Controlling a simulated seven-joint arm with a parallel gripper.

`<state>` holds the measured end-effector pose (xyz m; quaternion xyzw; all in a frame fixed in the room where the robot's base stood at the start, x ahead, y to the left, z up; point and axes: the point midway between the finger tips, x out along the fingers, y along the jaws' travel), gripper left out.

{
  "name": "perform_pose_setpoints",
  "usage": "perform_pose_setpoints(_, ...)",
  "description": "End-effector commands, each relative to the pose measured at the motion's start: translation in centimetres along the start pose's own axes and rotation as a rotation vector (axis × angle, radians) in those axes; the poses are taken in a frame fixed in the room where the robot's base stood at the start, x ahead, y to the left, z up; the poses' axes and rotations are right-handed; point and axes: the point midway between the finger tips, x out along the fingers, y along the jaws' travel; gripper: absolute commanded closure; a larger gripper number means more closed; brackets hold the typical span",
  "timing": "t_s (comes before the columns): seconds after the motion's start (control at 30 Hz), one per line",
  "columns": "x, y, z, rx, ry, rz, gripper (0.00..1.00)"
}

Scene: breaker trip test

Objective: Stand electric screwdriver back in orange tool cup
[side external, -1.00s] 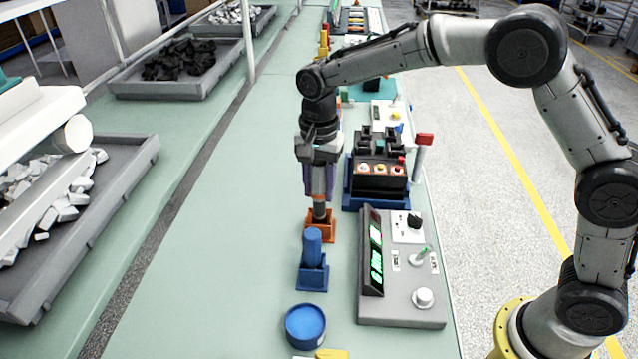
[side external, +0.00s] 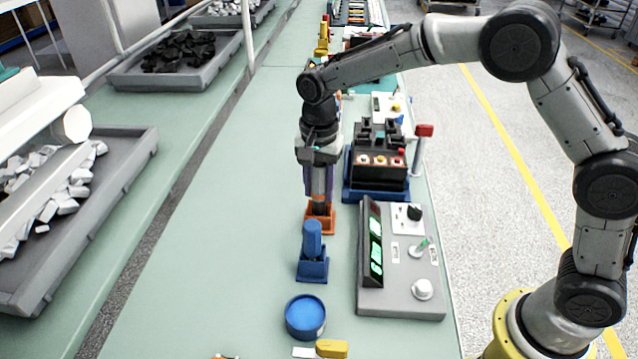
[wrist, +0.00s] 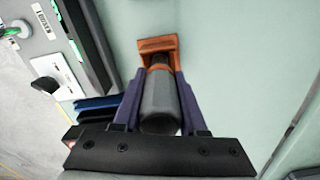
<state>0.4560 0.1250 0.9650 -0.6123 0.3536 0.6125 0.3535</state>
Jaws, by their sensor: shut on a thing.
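My gripper (side external: 318,180) has purple fingers pointing down and is shut on the grey electric screwdriver (side external: 318,190). The screwdriver is upright, with its lower end at the orange tool cup (side external: 320,222) on the green bench. In the wrist view, the screwdriver's grey body (wrist: 160,105) lies between the two purple fingers (wrist: 158,95), and the orange cup (wrist: 158,45) shows just beyond its far end. The screwdriver's tip is hidden, so I cannot tell how deep it sits in the cup.
A blue holder with a blue cylinder (side external: 312,240) stands just in front of the cup. A grey panel with green displays (side external: 400,285) and a black breaker unit in a blue base (side external: 378,175) stand to the right. A round blue container (side external: 305,318) is nearer.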

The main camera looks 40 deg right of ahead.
Motion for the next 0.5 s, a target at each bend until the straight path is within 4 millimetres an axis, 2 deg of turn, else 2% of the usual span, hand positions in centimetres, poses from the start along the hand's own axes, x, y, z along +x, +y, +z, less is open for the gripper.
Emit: perform_pose_setpoints(0.5,1.0,-0.1,0.0,0.000,0.001,-0.003,1.00)
